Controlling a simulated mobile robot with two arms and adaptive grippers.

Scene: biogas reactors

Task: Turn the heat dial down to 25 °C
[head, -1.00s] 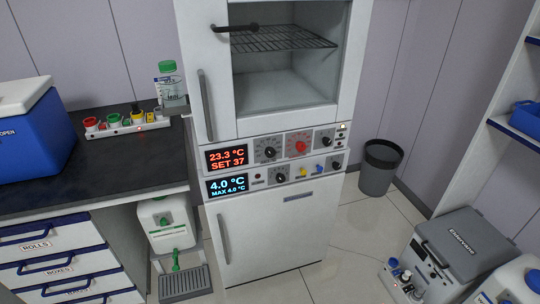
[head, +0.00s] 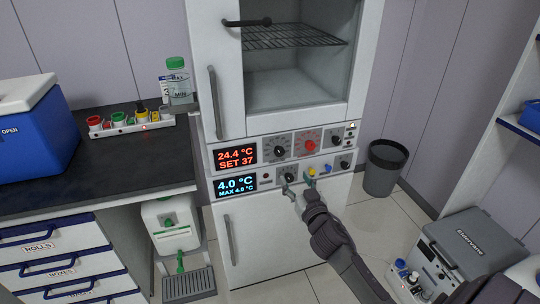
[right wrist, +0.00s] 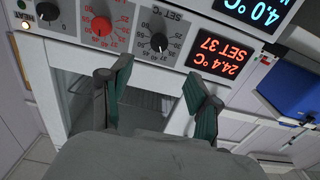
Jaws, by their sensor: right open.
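The upper control panel carries a black dial labelled SET °C (head: 279,151), a red dial (head: 310,146) and another black dial (head: 337,142). The red display (head: 235,156) reads 24.4 °C, SET 37. In the right wrist view, upside down, the SET °C dial (right wrist: 159,42), the red dial (right wrist: 102,26) and the display (right wrist: 218,57) show beyond my fingers. Numbers ring the first two dials. My right gripper (head: 298,186) is open and empty, in front of the lower panel, its fingers apart from the dials in the wrist view (right wrist: 157,78). My left gripper is not in view.
The lower panel has a blue display (head: 236,185) reading 4.0 °C, a black dial (head: 289,174) and small coloured knobs. A glass-fronted chamber is above. A counter with a blue cooler (head: 40,130) stands left, a dark bin (head: 383,168) right.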

